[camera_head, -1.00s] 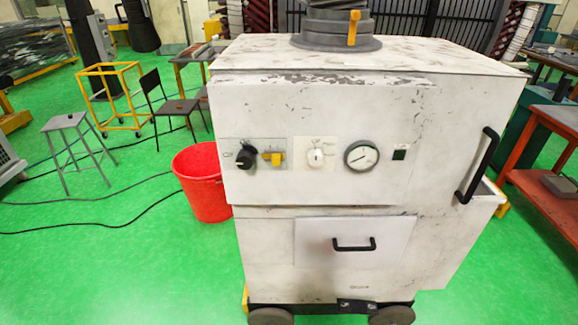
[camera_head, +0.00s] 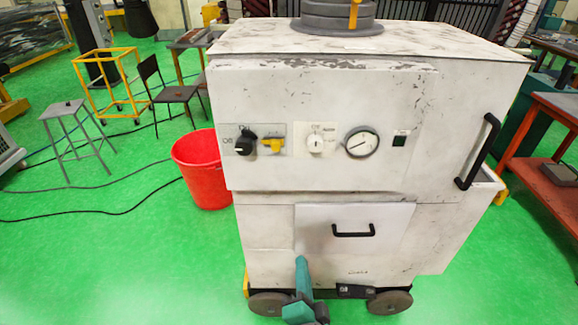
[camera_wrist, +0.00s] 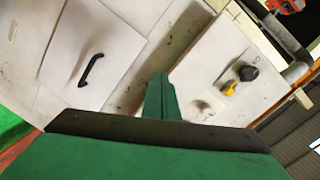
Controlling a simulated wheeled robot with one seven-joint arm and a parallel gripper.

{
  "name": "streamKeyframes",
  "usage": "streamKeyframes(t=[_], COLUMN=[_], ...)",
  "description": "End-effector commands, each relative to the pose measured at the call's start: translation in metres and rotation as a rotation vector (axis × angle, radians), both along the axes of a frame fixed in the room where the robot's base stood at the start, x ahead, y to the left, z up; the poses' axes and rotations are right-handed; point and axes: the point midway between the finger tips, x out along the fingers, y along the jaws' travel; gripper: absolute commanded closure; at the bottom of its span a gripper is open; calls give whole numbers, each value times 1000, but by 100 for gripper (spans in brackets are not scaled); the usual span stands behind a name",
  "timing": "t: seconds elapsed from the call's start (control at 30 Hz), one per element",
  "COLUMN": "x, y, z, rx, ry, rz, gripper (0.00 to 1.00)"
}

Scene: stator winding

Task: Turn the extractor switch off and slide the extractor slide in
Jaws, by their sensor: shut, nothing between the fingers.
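The extractor is a worn white cabinet (camera_head: 330,120) on wheels. Its front panel carries a black rotary knob (camera_head: 245,143), a yellow switch handle (camera_head: 273,145) and a white dial knob (camera_head: 315,144). A yellow tab (camera_head: 354,14), possibly the slide, stands on the grey round collar (camera_head: 325,25) on top, cut by the picture's upper edge. My gripper (camera_head: 301,262) is shut and empty, low in front of the cabinet and left of the drawer handle. In the wrist view my green fingers (camera_wrist: 160,85) are together, with the yellow handle (camera_wrist: 229,88) and black knob (camera_wrist: 249,73) to their right.
A round gauge (camera_head: 361,143) sits right of the dial. A drawer handle (camera_head: 353,230) and a vertical black handle (camera_head: 478,152) stick out from the cabinet. A red bucket (camera_head: 205,170) stands close at its left. Cables cross the green floor at left. A red table (camera_head: 555,150) stands right.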

Motion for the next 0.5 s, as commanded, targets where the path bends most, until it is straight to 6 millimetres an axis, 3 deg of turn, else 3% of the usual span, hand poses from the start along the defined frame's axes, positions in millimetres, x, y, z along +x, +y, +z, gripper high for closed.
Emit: streamKeyframes(t=[0.03,0.2,0.5], x=[13,44,77], y=[-1,0,4], z=[18,68,163], rx=[41,193,417], ry=[-17,-33,-44], rz=[5,39,116], gripper=[100,100,100])
